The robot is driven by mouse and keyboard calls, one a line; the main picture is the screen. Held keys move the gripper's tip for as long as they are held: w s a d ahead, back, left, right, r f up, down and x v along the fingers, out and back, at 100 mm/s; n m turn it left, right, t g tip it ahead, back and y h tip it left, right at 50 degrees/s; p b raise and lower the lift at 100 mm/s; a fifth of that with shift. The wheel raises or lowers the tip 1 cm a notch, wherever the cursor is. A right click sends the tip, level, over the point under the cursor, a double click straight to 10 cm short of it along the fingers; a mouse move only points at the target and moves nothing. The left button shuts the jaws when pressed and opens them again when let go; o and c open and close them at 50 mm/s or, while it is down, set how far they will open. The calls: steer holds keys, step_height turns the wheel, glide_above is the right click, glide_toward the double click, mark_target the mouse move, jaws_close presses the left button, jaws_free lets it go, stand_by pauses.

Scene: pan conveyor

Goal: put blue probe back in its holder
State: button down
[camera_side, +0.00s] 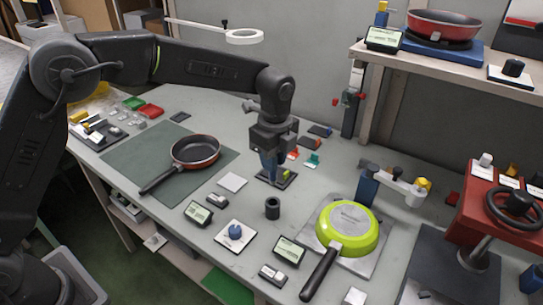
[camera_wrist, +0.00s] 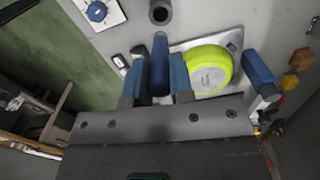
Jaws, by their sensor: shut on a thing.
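My gripper (camera_side: 271,168) points down over the middle of the bench and is shut on the blue probe (camera_wrist: 159,62). In the wrist view the probe stands between the two blue-grey fingers and extends past their tips. In the side view the fingers largely hide it, and I cannot tell how far its end is from the bench. A short black open cup (camera_side: 272,208), which looks like the holder, stands on the bench nearer the side camera than my gripper. The cup also shows at the top of the wrist view (camera_wrist: 160,12), beyond the probe's far end.
A small dark pad (camera_side: 289,182) with a yellow piece lies under my gripper. A green pan (camera_side: 348,226) lies upside down on a plate to the right. A dark pan (camera_side: 195,151) rests on a green mat at left. A blue-knob dial (camera_side: 235,233) and small displays stand near the cup.

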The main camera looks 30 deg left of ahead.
mark_target(273, 182)
steer(key=shift+f, duration=0.15)
steer(key=shift+f, duration=2.8)
steer(key=shift+f, duration=2.8)
steer(key=c, duration=0.9)
jaws_free()
steer(key=r, duration=1.3)
steer(key=shift+d+r, duration=0.25)
steer(key=shift+r, duration=0.15)
